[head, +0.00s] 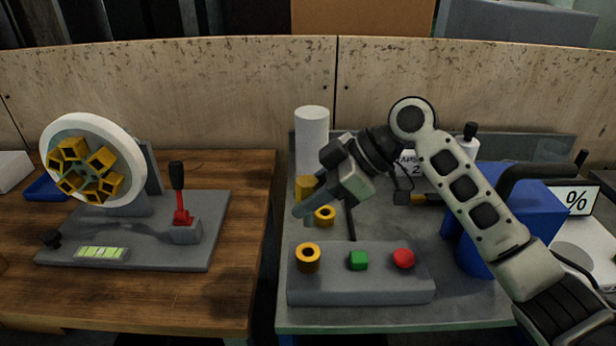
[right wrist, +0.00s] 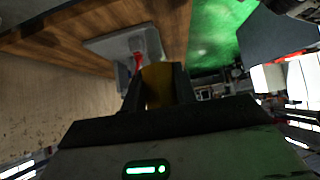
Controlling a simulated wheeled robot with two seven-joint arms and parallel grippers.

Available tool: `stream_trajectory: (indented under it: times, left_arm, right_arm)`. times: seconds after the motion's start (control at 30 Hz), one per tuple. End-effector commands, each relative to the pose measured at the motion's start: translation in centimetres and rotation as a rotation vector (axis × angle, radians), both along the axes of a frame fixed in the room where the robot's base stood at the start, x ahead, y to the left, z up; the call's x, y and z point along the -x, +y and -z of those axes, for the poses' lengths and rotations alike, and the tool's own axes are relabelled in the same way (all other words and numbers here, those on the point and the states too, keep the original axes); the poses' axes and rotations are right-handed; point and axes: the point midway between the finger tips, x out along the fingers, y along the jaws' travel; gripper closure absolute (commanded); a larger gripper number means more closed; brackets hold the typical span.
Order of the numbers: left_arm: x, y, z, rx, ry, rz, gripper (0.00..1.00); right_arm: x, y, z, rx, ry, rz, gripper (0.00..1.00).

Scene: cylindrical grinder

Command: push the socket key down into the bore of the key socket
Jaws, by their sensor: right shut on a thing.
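The right gripper (head: 308,206) is shut on the yellow socket key (right wrist: 160,88), which fills the space between its fingers in the right wrist view. In the head view, part of the yellow key (head: 305,187) shows behind a finger; the rest is hidden. A yellow ring with a dark hole shows just below that finger; I cannot tell whether it is the key's end. The key socket (head: 308,257) is a yellow ring with a dark bore on the left of the grey panel block. The gripper is above and behind it, with the key apart from the bore. The left gripper is not in view.
The grey block (head: 383,290) also carries a green button (head: 358,260) and a red button (head: 404,259). A white cylinder (head: 312,135) stands behind the gripper. A blue machine (head: 530,215) is at right. A round chuck (head: 95,165) and red lever (head: 182,215) are on the left bench.

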Motion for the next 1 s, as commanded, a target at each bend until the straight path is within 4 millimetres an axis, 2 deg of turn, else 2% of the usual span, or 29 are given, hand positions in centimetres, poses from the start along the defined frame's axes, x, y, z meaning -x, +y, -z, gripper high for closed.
stream_trajectory:
  times: [0.53,1.0]
  left_arm:
    - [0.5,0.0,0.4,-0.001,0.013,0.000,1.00]
    - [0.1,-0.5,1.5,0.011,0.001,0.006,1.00]
  right_arm:
    - [-0.1,-0.2,-0.4,-0.010,0.003,-0.013,0.96]
    - [-0.1,-0.1,3.6,-0.009,0.003,-0.013,0.96]
